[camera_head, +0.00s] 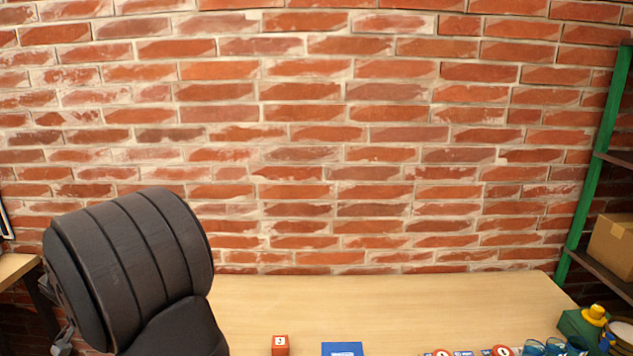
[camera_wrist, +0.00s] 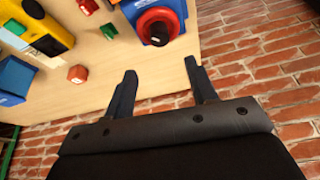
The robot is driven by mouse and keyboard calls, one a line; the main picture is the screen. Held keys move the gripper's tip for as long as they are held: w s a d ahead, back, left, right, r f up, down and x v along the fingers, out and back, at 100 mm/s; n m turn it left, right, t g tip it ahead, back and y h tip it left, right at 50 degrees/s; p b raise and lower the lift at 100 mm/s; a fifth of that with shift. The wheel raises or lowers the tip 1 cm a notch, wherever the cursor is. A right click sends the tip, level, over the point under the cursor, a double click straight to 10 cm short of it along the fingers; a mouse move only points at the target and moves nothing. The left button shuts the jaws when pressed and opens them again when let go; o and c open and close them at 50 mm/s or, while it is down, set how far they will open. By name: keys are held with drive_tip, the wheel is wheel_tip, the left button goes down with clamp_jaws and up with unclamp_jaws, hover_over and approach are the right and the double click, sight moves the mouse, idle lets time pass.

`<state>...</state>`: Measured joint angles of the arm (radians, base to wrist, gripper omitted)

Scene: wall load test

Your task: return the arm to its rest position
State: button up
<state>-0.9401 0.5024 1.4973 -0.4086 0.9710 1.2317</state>
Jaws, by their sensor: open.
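My gripper (camera_wrist: 160,68) shows in the wrist view, its two dark fingers spread apart with nothing between them. It is open and empty, and its fingers point toward the light wooden tabletop (camera_wrist: 140,85) and its edge. The gripper does not show in the head view. I cannot tell from these frames what the arm's rest position looks like.
In the wrist view, a blue block with a red ring (camera_wrist: 156,20), a green block (camera_wrist: 109,31), a red block (camera_wrist: 78,74) and a yellow item (camera_wrist: 48,35) sit on the table. In the head view, a black ribbed chair (camera_head: 130,260) stands left; a green-framed shelf (camera_head: 598,150) stands right.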

drive_tip(key=v, duration=0.7)
drive_tip(key=x, duration=1.7)
drive_tip(key=shift+s, duration=0.1)
drive_tip(key=shift+f, duration=0.35)
drive_tip(key=n, duration=0.2)
drive_tip(key=n+y, duration=0.1)
drive_tip(key=n, duration=0.1)
drive_tip(key=shift+d+r+y, duration=0.1)
drive_tip(key=shift+d+y, duration=0.05)
drive_tip(key=shift+y, duration=0.15)
drive_tip(key=shift+w+d+n+g+y, duration=0.1)
drive_tip(key=shift+n+g+y, duration=0.2)
drive_tip(key=shift+n, duration=0.75)
drive_tip(key=shift+w+n+g+y, duration=0.2)
drive_tip(key=shift+n+y, duration=0.2)
drive_tip(key=shift+n, duration=0.65)
drive_tip(key=shift+d+n+g+y, duration=0.1)
drive_tip(key=shift+n+g+y, duration=0.5)
drive_tip(key=shift+n, duration=1.5)
drive_tip(key=shift+w+n+g, duration=0.1)
drive_tip(key=shift+n+g, duration=0.5)
drive_tip(key=shift+n, duration=1.2)
drive_tip(key=shift+y, duration=0.3)
